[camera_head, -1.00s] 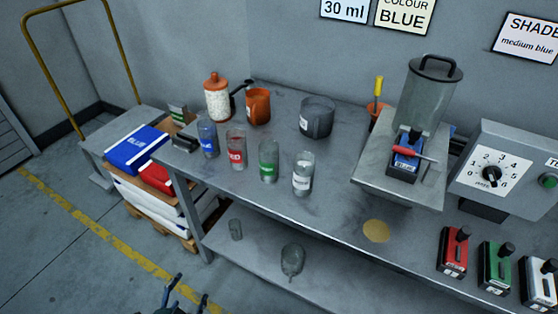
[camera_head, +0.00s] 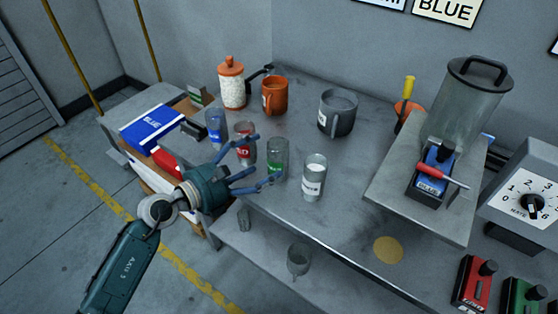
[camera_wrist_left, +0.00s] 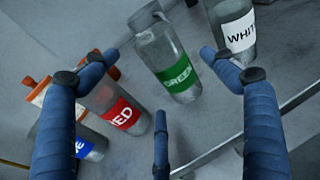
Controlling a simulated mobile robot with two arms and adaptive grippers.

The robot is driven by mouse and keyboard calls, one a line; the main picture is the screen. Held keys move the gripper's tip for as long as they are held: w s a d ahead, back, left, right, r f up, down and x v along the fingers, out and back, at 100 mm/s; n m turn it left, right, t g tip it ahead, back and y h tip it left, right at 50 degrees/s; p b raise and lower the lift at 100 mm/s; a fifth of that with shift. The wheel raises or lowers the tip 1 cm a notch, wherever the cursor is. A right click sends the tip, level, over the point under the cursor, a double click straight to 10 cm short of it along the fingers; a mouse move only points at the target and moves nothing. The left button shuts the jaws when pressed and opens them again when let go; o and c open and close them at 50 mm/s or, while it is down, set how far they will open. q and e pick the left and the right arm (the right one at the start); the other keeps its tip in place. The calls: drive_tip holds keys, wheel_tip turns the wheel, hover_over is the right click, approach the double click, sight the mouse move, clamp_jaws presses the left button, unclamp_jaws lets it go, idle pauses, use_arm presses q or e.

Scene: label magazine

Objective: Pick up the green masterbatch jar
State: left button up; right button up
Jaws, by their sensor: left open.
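The green masterbatch jar (camera_head: 278,160) is a clear jar with a green label, standing upright on the bench between the red-labelled jar (camera_head: 246,145) and the white-labelled jar (camera_head: 314,178). My left gripper (camera_head: 268,160) is open, with its blue fingers close to the front of the red and green jars. In the left wrist view the green jar (camera_wrist_left: 168,60) shows between the spread fingers (camera_wrist_left: 165,105), towards the far side, and nothing is held. I cannot tell whether a finger touches it. My right gripper is out of view.
A blue-labelled jar (camera_head: 216,128) stands left of the red one. Behind are an orange mug (camera_head: 275,97), a dark grey mug (camera_head: 340,112) and a white canister (camera_head: 231,88). A hopper unit (camera_head: 474,98) stands right. The bench (camera_head: 345,215) is clear right of the white jar.

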use_arm(q)
drive_tip(key=x, duration=0.6)
drive_tip(key=shift+s+f+p, duration=0.15)
drive_tip(key=shift+f+p, duration=0.05)
drive_tip(key=shift+p, duration=0.15)
drive_tip(key=c, duration=1.4)
